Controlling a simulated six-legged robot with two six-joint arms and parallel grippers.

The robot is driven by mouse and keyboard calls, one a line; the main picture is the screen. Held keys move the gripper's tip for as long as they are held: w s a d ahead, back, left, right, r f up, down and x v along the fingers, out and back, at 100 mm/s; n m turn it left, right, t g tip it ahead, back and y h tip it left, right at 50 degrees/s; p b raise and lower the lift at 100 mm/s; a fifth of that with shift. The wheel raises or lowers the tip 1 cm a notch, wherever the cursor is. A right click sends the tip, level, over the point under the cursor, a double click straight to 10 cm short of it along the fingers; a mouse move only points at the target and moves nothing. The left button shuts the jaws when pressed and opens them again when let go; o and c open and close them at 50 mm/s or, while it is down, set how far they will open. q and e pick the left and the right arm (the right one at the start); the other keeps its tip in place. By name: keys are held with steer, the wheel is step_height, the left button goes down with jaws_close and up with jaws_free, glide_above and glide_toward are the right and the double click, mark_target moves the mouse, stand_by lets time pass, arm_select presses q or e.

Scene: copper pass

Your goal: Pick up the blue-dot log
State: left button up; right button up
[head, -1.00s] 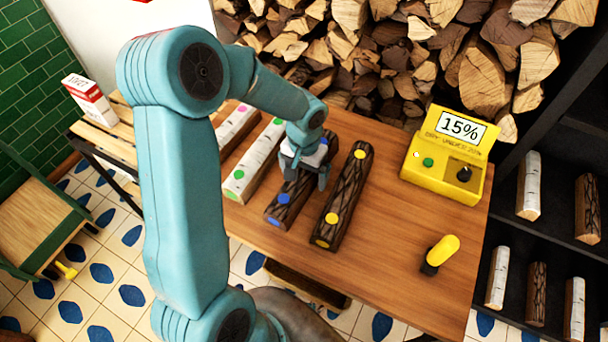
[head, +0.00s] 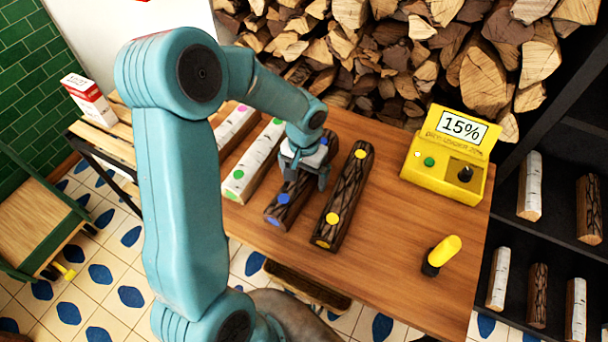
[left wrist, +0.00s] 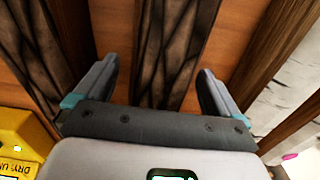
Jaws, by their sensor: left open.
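The blue-dot log (head: 287,203) is dark-barked and lies on the wooden table, between a white green-dot log (head: 252,165) and a dark yellow-dot log (head: 346,190). My left gripper (head: 304,180) is over its middle and hides part of it. In the left wrist view a dark log (left wrist: 172,50) runs between the two spread fingers of my left gripper (left wrist: 152,85), with a gap on each side. I cannot tell whether the fingers touch it. My right gripper is not in view.
A white pink-dot log (head: 235,126) lies further left. Stacked firewood (head: 400,50) is behind; a dark shelf (head: 550,235) is at the right.

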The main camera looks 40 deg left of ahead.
arm_select(q)
steer(key=c, duration=1.7)
steer(key=shift+w+r, duration=0.1)
steer(key=shift+r+p, duration=0.15)
steer(key=shift+p, duration=0.2)
steer(key=shift+r, duration=0.3)
steer(key=shift+r+p, duration=0.8)
steer(key=shift+r, duration=8.95)
